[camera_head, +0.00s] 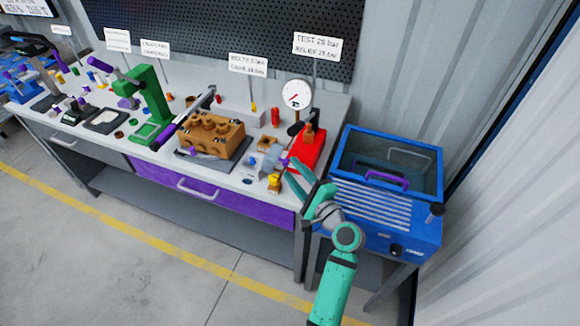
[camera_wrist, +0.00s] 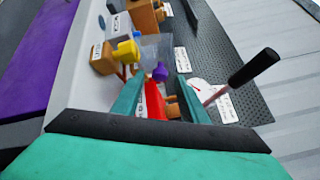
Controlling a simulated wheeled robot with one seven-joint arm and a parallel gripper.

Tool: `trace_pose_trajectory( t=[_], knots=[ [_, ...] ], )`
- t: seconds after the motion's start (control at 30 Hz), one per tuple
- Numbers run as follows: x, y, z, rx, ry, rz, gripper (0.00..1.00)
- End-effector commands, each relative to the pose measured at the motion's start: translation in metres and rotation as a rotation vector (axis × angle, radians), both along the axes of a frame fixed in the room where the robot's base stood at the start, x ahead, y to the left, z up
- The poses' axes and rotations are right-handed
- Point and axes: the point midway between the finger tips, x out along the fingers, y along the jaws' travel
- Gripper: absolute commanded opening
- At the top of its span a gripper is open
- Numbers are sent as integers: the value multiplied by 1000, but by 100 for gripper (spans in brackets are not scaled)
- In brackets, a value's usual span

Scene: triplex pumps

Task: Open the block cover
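A see-through cover (camera_head: 270,162) with a purple knob (camera_head: 284,158) stands near the right end of the bench; I take it to be the block cover. In the wrist view the clear cover (camera_wrist: 154,46) and its purple knob (camera_wrist: 160,72) show beyond my fingertips. The cover looks shut, but I cannot be sure. My gripper (camera_head: 296,178) is at the bench's right end, just right of the cover. In the wrist view my gripper (camera_wrist: 162,92) has its fingers apart, with nothing held. The knob appears ahead of the gap, not gripped.
A red pump (camera_head: 309,150) with a gauge (camera_head: 297,94) stands close behind my gripper. A yellow-topped fitting (camera_head: 274,183) sits at the bench front. A brown pump block (camera_head: 211,135) is farther left. A blue wash tank (camera_head: 385,218) stands right. A black-handled lever (camera_wrist: 253,66) shows in the wrist view.

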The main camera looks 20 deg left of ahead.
Motion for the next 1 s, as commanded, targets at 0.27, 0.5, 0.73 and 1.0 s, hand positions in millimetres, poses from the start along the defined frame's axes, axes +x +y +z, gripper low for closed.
trace_pose_trajectory(
  t=[0.27, 0.5, 0.73, 1.0],
  knots=[
    [16, 19, 0, 0, 0, -1, 40],
    [17, 23, 0, 0, 0, 1, 40],
    [17, 22, 0, 0, 0, 1, 4],
    [19, 17, 2, -16, -1, -8, 0]
  ],
)
